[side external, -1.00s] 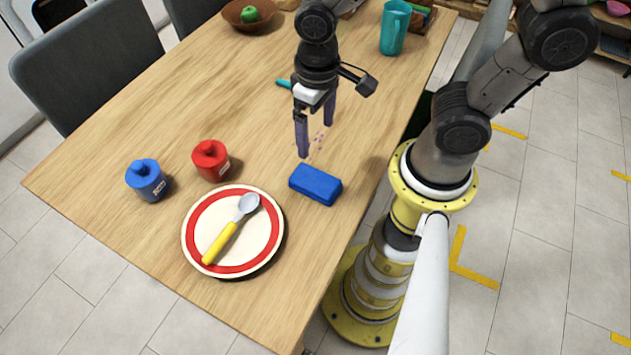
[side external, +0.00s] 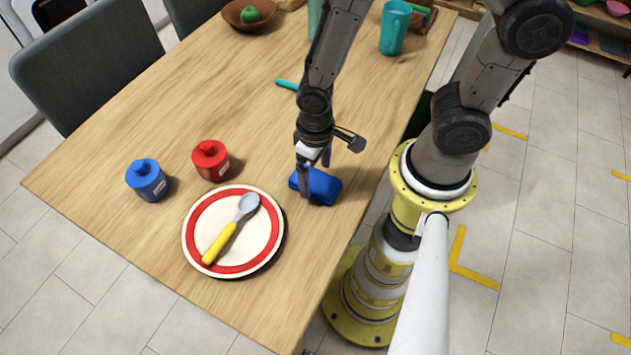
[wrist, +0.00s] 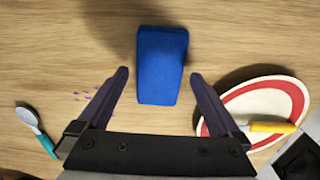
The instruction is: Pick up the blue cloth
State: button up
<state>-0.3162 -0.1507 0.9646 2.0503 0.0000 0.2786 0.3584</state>
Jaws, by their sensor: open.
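The blue cloth (side external: 322,187) is a folded, block-like blue piece lying on the wooden table near its right edge. In the wrist view the cloth (wrist: 161,65) lies ahead of and between the two finger lines, with its near end reaching between the fingertips. My gripper (side external: 316,178) is low over the cloth in the side view, and one finger covers part of it. The fingers of my gripper (wrist: 158,75) are spread apart with table visible on both sides of the cloth. I cannot tell whether a finger touches it.
A red-rimmed plate (side external: 192,232) with a yellow-handled spoon (side external: 228,232) is left of the cloth. A red pot (side external: 210,161) and a blue pot (side external: 147,181) stand beyond it. A teal-handled utensil (wrist: 38,130) and purple specks (wrist: 92,95) lie on the table.

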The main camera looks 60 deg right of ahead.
aim_at(315, 180)
jog(key=shift+f, duration=0.7)
jog(key=c, duration=1.2)
notch_tip(315, 180, up, 10)
jog(key=shift+r, duration=0.1)
jog(key=o, duration=0.7)
jog(key=c, duration=0.6)
